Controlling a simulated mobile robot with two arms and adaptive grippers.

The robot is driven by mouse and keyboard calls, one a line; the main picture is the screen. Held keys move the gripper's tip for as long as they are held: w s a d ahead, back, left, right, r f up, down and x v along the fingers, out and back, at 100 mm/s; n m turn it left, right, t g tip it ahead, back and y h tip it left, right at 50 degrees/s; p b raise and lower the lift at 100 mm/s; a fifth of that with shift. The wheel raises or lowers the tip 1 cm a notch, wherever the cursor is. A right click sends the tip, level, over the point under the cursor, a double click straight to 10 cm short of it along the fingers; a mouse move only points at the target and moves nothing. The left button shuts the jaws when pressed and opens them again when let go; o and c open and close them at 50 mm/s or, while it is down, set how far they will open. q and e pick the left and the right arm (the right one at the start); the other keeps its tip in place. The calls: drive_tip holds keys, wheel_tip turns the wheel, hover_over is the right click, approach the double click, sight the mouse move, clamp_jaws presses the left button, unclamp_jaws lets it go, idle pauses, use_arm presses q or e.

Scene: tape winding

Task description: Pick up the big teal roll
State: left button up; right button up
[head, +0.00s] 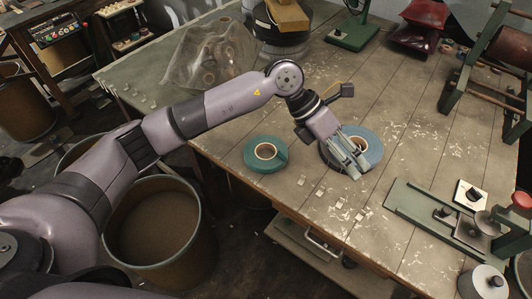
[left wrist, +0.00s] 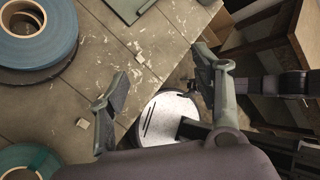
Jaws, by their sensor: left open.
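A teal roll of tape (head: 253,163) lies flat on the table near its front edge. It also shows in the left wrist view, partly cut off at the lower left (left wrist: 48,158). A larger blue roll (head: 373,150) lies to its right, on top of a dark disc, and shows at the upper left in the left wrist view (left wrist: 62,45). My left gripper (head: 354,172) is open and empty. In the head view it overlaps the blue roll and hides part of it. The left wrist view shows its two fingers apart (left wrist: 163,95), with no roll between them. My right gripper is not in view.
A green metal fixture (head: 420,212) and a white plate with a black knob (head: 471,194) stand at the right. A crumpled clear bag (head: 208,55) lies at the back left. Bins (head: 160,272) stand on the floor below the table's left edge. Small tabs dot the tabletop.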

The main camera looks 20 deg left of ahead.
use_arm(q)
drive_tip(key=w+a+f+y, duration=0.1)
drive_tip(key=w+a+y, duration=0.25)
drive_tip(key=a, duration=0.35)
drive_tip(key=t+y+b, duration=0.2)
drive_tip(key=y+b, duration=0.3)
drive_tip(key=b, duration=0.1)
hover_over(273, 162)
drive_tip(key=shift+n, duration=0.4)
drive_tip(key=f, duration=1)
drive_tip(key=shift+s+f, duration=0.2)
drive_tip(key=shift+s, duration=0.15)
drive_tip(key=shift+w+f+b, duration=0.25)
drive_tip(key=shift+f+b, duration=0.65)
drive_tip(key=shift+f, duration=0.6)
drive_tip(key=shift+w+f+b, duration=0.2)
drive_tip(key=shift+f+b, duration=0.7)
drive_tip(key=shift+f, duration=0.55)
drive_tip(key=shift+r, duration=0.1)
drive_tip(key=shift+s, duration=0.1)
drive_tip(key=shift+c, duration=0.7)
clamp_jaws()
